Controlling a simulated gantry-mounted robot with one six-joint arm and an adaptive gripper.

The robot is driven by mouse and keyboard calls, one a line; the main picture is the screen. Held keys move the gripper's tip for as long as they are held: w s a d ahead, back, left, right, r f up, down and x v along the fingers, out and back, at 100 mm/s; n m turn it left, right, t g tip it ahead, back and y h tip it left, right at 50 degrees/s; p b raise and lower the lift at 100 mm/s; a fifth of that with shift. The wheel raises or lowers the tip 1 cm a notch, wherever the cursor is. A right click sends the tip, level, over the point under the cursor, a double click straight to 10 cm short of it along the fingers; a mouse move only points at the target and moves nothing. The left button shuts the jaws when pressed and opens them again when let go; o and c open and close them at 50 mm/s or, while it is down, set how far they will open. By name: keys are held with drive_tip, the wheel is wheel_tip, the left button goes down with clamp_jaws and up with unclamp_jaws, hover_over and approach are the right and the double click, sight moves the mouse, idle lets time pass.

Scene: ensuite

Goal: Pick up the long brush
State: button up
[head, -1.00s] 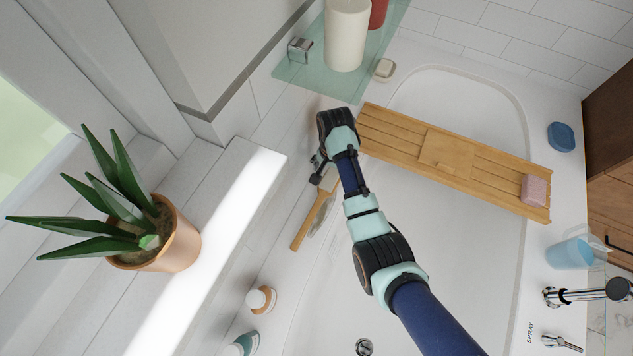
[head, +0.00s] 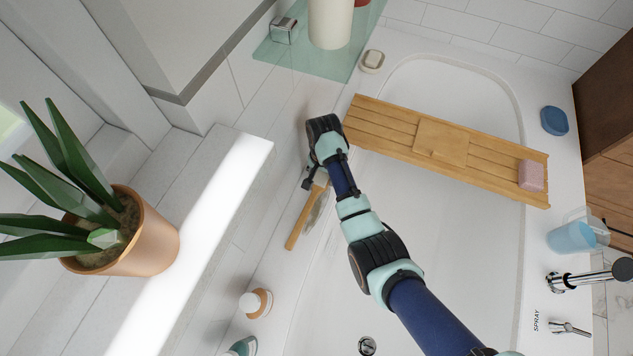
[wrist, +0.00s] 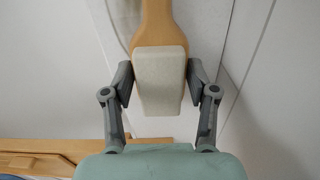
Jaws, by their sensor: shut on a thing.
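The long brush (head: 301,220) has a wooden handle and, in the wrist view, a pale block-shaped head (wrist: 160,80). In the head view its handle points down and left along the tub's left ledge, and its upper end is hidden by my gripper (head: 313,180). In the wrist view my gripper (wrist: 160,82) has one finger on each side of the brush, at the pale head where it joins the wooden part (wrist: 155,22). The fingers are shut on it. I cannot tell whether the brush is clear of the ledge.
A wooden bath tray (head: 375,135) with a pink block (head: 531,175) spans the white tub (head: 460,260). A soap dish (head: 372,61) and glass shelf (head: 275,57) lie beyond my gripper. Bottles (head: 256,303) stand on the ledge nearer. A potted plant (head: 140,245) stands left.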

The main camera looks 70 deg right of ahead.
drive_tip(key=c, duration=0.3)
drive_tip(key=shift+c, duration=0.2)
wheel_tip(320, 180, up, 20)
drive_tip(key=p, duration=1.1)
